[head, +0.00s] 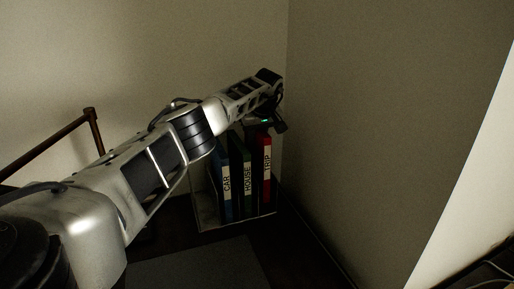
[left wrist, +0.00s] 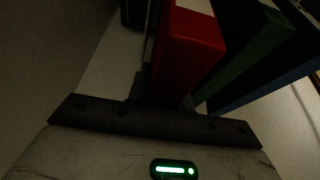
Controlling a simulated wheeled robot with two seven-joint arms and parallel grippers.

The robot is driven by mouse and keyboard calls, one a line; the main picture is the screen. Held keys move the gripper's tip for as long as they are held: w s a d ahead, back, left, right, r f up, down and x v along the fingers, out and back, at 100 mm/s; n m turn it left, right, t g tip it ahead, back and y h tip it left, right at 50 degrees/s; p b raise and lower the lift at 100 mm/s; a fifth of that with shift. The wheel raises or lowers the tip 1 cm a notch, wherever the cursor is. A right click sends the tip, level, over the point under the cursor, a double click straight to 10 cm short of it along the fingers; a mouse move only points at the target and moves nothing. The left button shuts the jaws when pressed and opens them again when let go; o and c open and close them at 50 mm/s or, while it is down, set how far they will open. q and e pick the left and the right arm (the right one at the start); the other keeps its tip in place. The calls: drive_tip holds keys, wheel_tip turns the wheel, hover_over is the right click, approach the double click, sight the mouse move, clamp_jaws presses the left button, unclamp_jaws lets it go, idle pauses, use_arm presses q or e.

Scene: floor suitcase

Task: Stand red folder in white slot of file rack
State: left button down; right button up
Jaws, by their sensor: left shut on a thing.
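The red folder (head: 266,188), labelled TRIP, stands upright at the right end of the file rack (head: 235,225), beside the green folder. My left gripper (head: 277,121) is at its top and shut on it. In the left wrist view the red folder (left wrist: 190,45) is close in front of the gripper. The folder's lower end reaches down to about the rack's floor; I cannot tell whether it touches. The slot colours are hidden or too dark to make out. My right gripper is not in view.
The blue folder (head: 224,190), labelled CAR, and the green folder (head: 246,195), labelled HOUSE, stand in the rack. A wall (head: 340,130) rises close on the right. A brown rail (head: 55,140) is at the left.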

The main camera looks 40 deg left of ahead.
sight(263, 133)
use_arm(q)
drive_tip(key=shift+f, duration=1.7)
drive_tip(key=shift+f, duration=0.15)
drive_tip(key=c, duration=1.3)
unclamp_jaws()
drive_tip(key=shift+o, duration=0.2)
drive_tip(key=shift+r, duration=0.3)
drive_tip(key=v, duration=1.1)
drive_tip(key=shift+d+r, duration=0.25)
drive_tip(key=shift+r, duration=0.1)
